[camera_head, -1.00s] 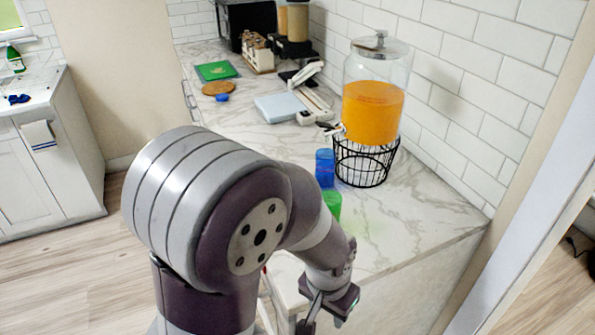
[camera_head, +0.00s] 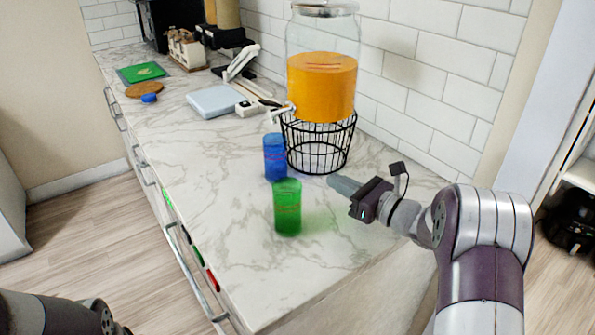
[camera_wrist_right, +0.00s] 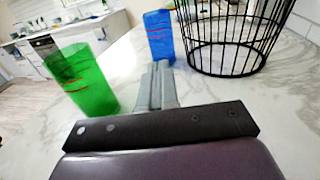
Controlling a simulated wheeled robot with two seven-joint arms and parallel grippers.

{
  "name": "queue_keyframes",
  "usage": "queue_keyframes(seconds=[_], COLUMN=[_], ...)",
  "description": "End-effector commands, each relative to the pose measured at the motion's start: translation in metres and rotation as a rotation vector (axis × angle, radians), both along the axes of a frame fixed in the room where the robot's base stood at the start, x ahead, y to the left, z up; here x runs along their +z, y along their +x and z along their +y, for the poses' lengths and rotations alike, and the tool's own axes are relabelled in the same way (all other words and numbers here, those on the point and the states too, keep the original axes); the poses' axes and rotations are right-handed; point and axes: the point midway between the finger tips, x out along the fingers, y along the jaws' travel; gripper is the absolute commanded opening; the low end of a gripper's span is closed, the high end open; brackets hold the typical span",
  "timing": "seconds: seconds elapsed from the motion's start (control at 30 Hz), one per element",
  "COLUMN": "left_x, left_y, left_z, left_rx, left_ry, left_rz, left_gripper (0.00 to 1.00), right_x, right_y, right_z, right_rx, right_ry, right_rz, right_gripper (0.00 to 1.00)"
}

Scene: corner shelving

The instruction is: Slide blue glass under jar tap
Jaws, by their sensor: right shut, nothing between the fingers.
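The blue glass (camera_head: 275,157) stands upright on the counter, left of the jar's wire stand and just below and left of the tap (camera_head: 281,110). The glass jar (camera_head: 322,85) of orange drink sits on top of the stand. My right gripper (camera_head: 335,182) is shut and empty, low over the counter at the stand's right front. In the right wrist view its closed fingers (camera_wrist_right: 158,72) point toward the blue glass (camera_wrist_right: 158,37), which lies beyond them. My left gripper is out of view; only part of my left arm shows at bottom left.
A green glass (camera_head: 288,207) stands in front of the blue one, left of my fingers in the wrist view (camera_wrist_right: 82,80). The black wire stand (camera_head: 318,145) is close behind my right gripper. A white scale (camera_head: 215,101) lies farther back.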

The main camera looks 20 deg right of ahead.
Motion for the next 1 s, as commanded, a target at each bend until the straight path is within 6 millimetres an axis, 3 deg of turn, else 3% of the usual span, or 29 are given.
queue_keyframes(seconds=[0.6, 1.0], left_x=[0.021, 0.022], left_y=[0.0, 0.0], left_z=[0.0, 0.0], left_rx=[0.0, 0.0], left_ry=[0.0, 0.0], left_rz=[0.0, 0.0], left_gripper=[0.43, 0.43], right_x=[0.003, 0.001], right_y=[0.099, 0.113], right_z=[0.065, 0.073], right_rx=[0.001, -0.001], right_ry=[0.001, 0.002], right_rz=[0.002, 0.002], right_gripper=[0.0, 0.0])
